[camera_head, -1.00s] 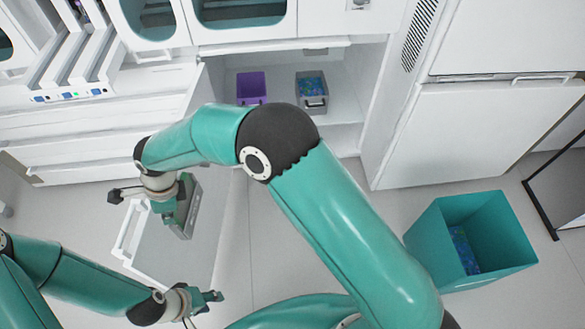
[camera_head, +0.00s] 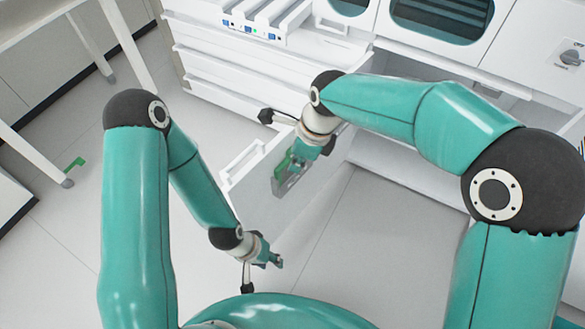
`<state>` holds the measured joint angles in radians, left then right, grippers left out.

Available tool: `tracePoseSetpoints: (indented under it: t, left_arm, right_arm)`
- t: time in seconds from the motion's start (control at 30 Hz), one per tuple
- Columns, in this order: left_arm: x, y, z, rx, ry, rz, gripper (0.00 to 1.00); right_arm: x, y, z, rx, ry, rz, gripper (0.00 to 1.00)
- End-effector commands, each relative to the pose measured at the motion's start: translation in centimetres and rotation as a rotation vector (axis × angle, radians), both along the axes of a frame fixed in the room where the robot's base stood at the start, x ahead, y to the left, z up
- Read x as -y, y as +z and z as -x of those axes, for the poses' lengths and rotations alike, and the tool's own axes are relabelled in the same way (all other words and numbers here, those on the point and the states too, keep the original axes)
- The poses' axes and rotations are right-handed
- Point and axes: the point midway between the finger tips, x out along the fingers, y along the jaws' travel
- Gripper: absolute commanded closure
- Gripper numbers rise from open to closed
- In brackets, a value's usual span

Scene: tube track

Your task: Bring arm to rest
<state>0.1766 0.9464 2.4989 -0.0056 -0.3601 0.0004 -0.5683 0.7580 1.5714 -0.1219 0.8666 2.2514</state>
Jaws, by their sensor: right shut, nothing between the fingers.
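My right arm comes in from the right with a dark elbow joint. My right gripper (camera_head: 281,184) is shut and empty. It appears in front of an open white drawer or door panel (camera_head: 236,182) below the counter, but I cannot tell whether it touches it. My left arm comes in from the left and bends down to the middle. My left gripper (camera_head: 275,262) is lower in the picture, clear of the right gripper. It is small and seen from above, so its finger gap is unclear. I see nothing held in it.
White drawers (camera_head: 215,75) and a counter with a slotted rack (camera_head: 262,20) stand at the back. A white table frame (camera_head: 130,50) is at the upper left. A small green object (camera_head: 75,163) is by its foot.

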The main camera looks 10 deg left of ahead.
Motion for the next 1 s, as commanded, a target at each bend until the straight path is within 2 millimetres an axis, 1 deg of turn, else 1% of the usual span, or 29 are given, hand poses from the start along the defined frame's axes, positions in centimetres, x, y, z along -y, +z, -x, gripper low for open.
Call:
tracePoseSetpoints:
  t: [0.03, 0.1, 0.27, 0.37, 0.47, 0.5, 0.57, 0.6, 0.67, 0.7, 0.77, 0.8, 0.9, 1.0]
  left_arm:
    - [0.0, 0.0, 0.0, 0.0, 0.0, 0.0, 0.6]
    - [0.0, 0.1, 0.0, 0.0, 0.0, 0.0, 0.6]
    - [0.0, 0.1, 0.0, 0.0, 0.0, 0.0, 0.6]
    - [0.0, 0.7, 0.0, 0.0, 0.0, 0.0, 0.6]
    - [0.0, 1.9, 0.0, 0.0, 0.0, 0.0, 0.6]
    - [0.0, 2.5, 0.0, 0.0, 0.0, 0.0, 0.6]
    - [0.0, 3.4, 0.0, 0.0, 0.0, 0.0, 0.6]
    - [0.0, 4.1, 0.0, 0.0, 0.0, 0.0, 0.6]
    - [0.0, 5.3, 0.0, 0.0, 0.0, 0.0, 0.6]
    - [0.0, 6.0, 0.0, 0.0, 0.0, 0.0, 0.6]
    - [0.0, 7.1, 0.0, 0.0, 0.0, 0.0, 0.6]
    - [0.0, 7.6, 0.0, 0.0, 0.0, 0.0, 0.6]
    - [0.0, 8.4, 0.0, 0.0, 0.0, 0.0, 0.6]
    - [0.0, 8.9, 0.0, 0.0, 0.0, 0.0, 0.6]
  right_arm:
    - [0.1, 0.6, 0.1, 0.001, 0.001, -0.001, 1.0]
    - [0.2, 1.0, 0.1, 0.0, 0.001, -0.001, 1.0]
    - [0.4, 1.4, 0.1, -0.002, -0.003, 0.0, 1.0]
    - [1.6, 1.4, -0.6, -0.014, -0.031, 0.001, 1.0]
    - [4.6, 0.6, -1.9, -0.056, -0.097, 0.01, 1.0]
    - [6.3, -0.3, -2.0, -0.091, -0.13, 0.021, 1.0]
    - [9.2, -2.1, -1.3, -0.165, -0.179, 0.045, 1.0]
    - [11.3, -3.6, -0.2, -0.224, -0.215, 0.058, 1.0]
    - [14.3, -6.1, 1.8, -0.302, -0.254, 0.061, 1.0]
    - [16.1, -8.0, 3.6, -0.336, -0.238, 0.047, 1.0]
    - [18.3, -10.5, 6.8, -0.361, -0.168, 0.006, 1.0]
    - [19.2, -11.8, 8.6, -0.35, -0.103, -0.028, 1.0]
    - [20.4, -13.9, 12.5, -0.293, 0.074, -0.1, 1.0]
    - [20.8, -15.1, 15.6, -0.199, 0.267, -0.156, 1.0]
